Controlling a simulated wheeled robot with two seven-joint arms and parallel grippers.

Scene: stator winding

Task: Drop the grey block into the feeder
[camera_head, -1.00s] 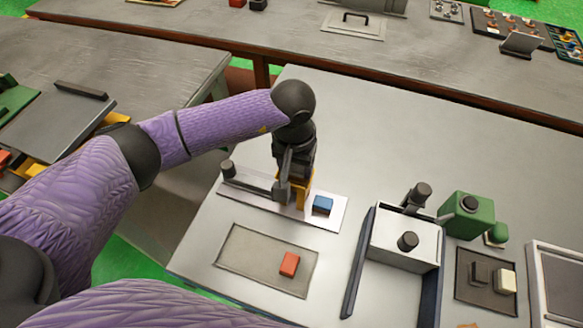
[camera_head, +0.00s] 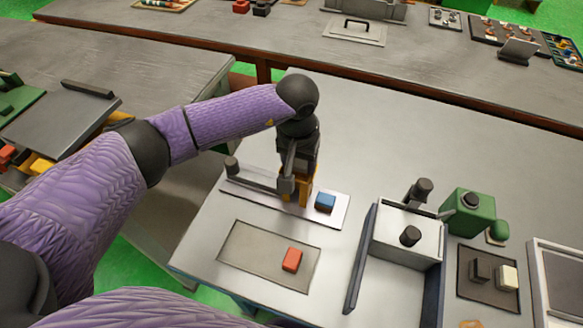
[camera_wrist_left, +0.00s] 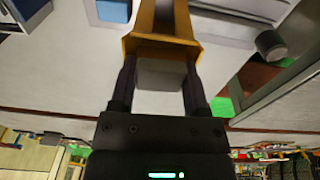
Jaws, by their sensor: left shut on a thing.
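My left gripper (camera_head: 302,170) points down over the yellow feeder (camera_head: 305,190), which stands on a pale plate. In the left wrist view, my left gripper (camera_wrist_left: 160,65) is shut on the grey block (camera_wrist_left: 162,74). The block sits between the fingers at the mouth of the yellow feeder (camera_wrist_left: 160,43). I cannot tell how far it reaches inside. In the head view the block is hidden by the gripper. My right gripper is not in view.
The pale plate (camera_head: 330,213) also carries a blue block (camera_head: 325,202) and a dark lever (camera_head: 255,178). A red block (camera_head: 292,259) lies on a grey mat (camera_head: 245,260) in front. A white-topped machine (camera_head: 408,235) and a green unit (camera_head: 468,212) stand to the right.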

